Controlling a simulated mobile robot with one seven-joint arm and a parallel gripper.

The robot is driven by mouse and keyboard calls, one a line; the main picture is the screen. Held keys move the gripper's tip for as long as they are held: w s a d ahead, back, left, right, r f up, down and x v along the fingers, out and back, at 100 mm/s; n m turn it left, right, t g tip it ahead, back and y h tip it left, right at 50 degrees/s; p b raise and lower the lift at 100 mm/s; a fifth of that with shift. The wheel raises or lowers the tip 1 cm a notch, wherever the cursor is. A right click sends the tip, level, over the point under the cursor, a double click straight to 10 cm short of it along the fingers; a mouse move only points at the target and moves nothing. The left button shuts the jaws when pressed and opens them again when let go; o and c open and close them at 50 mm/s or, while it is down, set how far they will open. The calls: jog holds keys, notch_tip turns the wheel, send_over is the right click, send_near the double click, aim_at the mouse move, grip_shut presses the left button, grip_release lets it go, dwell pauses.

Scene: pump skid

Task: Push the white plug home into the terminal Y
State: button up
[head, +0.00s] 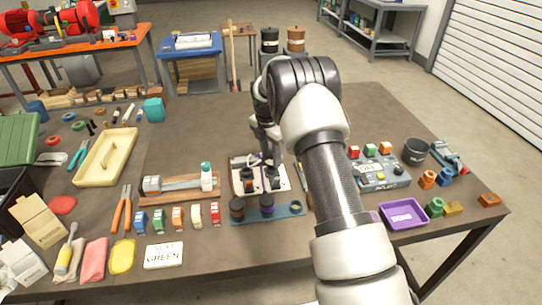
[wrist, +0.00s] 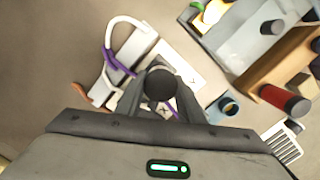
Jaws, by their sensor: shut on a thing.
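My gripper (wrist: 160,100) points down over a white terminal board (head: 286,185) in the middle of the table. In the wrist view its fingers are shut around a dark, round-topped piece (wrist: 160,84). I cannot tell whether this piece is part of the white plug, or whether it is seated. A white plate marked Y (wrist: 190,80) lies beside and partly behind the fingers. A white block (wrist: 136,46) with a looping white lead and a purple cable (wrist: 116,62) is just to the left. The lower end of the held piece and the Y socket are hidden.
A wooden tray with a white bottle (head: 206,177) is to the left. A grey control box (head: 380,174) and purple tray (head: 400,214) stand right of my arm. Table behind is mostly clear.

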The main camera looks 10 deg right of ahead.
jog(key=shift+f+b, duration=0.7)
jog(key=shift+f, duration=0.6)
jog(key=o, duration=1.3)
jog(key=shift+c, duration=0.2)
jog(key=shift+r, duration=0.15)
notch_tip(320, 180, up, 17)
jog(key=s+a+p, duration=0.1)
jog(key=shift+a, duration=0.2)
jog(key=shift+r, duration=0.15)
